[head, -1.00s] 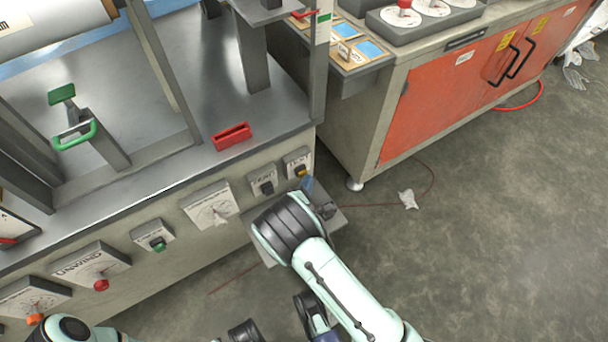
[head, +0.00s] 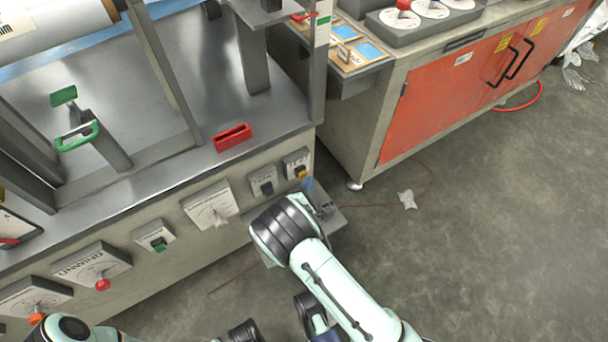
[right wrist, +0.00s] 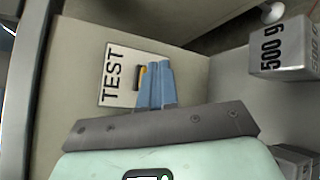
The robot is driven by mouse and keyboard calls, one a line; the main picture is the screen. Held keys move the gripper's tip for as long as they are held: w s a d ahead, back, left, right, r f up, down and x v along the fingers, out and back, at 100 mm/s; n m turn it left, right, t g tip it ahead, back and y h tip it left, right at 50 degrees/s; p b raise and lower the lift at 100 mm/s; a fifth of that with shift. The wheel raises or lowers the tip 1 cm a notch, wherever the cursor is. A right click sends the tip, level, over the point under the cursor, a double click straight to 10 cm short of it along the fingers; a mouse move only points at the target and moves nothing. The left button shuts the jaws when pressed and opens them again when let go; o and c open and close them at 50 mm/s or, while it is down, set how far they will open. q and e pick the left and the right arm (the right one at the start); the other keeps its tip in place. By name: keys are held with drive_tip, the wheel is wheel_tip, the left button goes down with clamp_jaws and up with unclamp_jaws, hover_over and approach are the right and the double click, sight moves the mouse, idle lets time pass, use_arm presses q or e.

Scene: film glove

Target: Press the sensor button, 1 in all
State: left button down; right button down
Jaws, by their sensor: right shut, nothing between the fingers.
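A plate marked TEST (right wrist: 113,76) with a yellow button (right wrist: 140,78) is on the machine's front panel. In the head view the yellow button (head: 300,172) is at the right end of the row of controls. No label reading "sensor" can be made out. My right gripper (right wrist: 158,68) is shut and empty, its blue fingers side by side. Its tips are right at the yellow button and partly cover it; I cannot tell whether they touch or press it. In the head view the right gripper (head: 307,184) is partly hidden by my wrist. My left gripper is out of view.
Beside the button are a dark switch (head: 264,186), a white dial plate (head: 212,205) and a green button (head: 159,244). A grey 500 g weight (right wrist: 283,52) is right of the gripper in the wrist view. An orange-doored cabinet (head: 440,105) stands right; open floor lies before it.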

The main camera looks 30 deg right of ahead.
drive_tip(key=shift+s, duration=0.4)
drive_tip(key=s+p, duration=0.2)
drive_tip(key=s, duration=0.3)
drive_tip(key=shift+d+p, duration=0.2)
drive_tip(key=shift+p, duration=0.1)
idle(0.8)
